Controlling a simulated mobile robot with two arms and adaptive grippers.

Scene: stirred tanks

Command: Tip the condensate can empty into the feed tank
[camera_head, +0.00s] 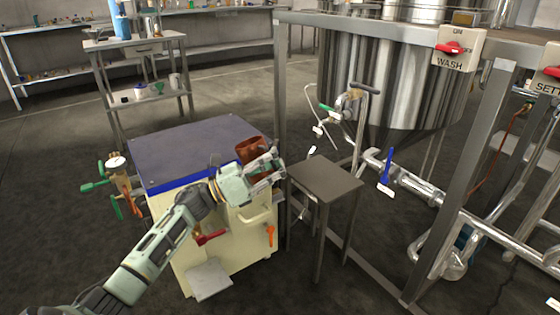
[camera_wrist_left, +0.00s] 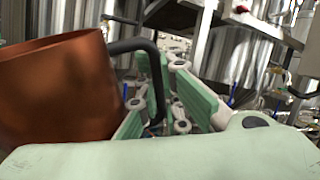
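The condensate can (camera_head: 250,149) is a brown, open-topped copper-coloured can at the right end of the cream cabinet's dark top. It looks roughly upright; my gripper hides its lower part. In the left wrist view the can (camera_wrist_left: 55,90) fills the left side, with its black handle (camera_wrist_left: 135,46) toward my fingers. My left gripper (camera_head: 276,170) is beside the can, fingers apart, with the handle between them in the wrist view. No firm contact shows. A large steel tank (camera_head: 390,75) stands in a frame at the right; no label tells whether it is the feed tank. My right gripper is out of view.
The cream cabinet (camera_head: 225,250) has a dark top (camera_head: 190,145) and valves on its sides. A small grey stand (camera_head: 325,180) is close right of my gripper. Frame posts (camera_head: 470,180), pipes and a blue-handled valve (camera_head: 386,168) stand further right. Open floor lies behind.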

